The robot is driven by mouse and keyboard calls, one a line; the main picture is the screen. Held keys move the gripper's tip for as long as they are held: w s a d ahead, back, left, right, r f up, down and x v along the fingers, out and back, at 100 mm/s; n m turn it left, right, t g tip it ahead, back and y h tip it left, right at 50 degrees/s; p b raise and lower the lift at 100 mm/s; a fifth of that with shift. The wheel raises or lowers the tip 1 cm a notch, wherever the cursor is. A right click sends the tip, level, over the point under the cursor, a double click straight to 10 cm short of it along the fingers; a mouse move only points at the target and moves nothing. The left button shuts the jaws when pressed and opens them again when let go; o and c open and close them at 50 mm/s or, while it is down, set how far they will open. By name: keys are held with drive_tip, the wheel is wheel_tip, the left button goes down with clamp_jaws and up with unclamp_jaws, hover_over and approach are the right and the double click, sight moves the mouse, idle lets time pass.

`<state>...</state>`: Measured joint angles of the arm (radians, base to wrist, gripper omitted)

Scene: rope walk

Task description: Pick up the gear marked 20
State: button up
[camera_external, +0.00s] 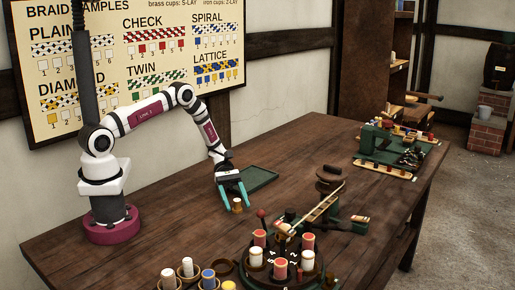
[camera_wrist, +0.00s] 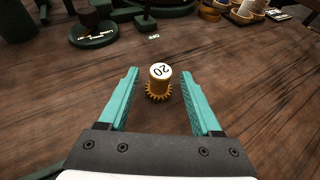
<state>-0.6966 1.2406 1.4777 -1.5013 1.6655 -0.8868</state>
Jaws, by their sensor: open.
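The gear marked 20 (camera_wrist: 159,91) is a small brass toothed wheel with a raised hub and a white top reading 20. It stands upright on the wooden table. My gripper (camera_wrist: 160,97) is open, with one teal finger on each side of the gear and a gap to both. In the external view the gear (camera_external: 237,205) stands at the tips of my gripper (camera_external: 233,196), which points down at the table. No contact between the fingers and the gear shows.
A shallow green tray (camera_external: 262,184) lies behind my gripper. A braiding machine with several bobbins (camera_external: 281,268) stands at the front. A green machine (camera_external: 376,142) stands at the far right. The table left of the gear is clear.

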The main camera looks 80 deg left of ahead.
drive_tip(key=shift+w+d+f, duration=0.1)
drive_tip(key=shift+d+f, duration=0.15)
drive_tip(key=shift+d, duration=0.3)
clamp_jaws()
drive_tip(key=shift+r, duration=0.15)
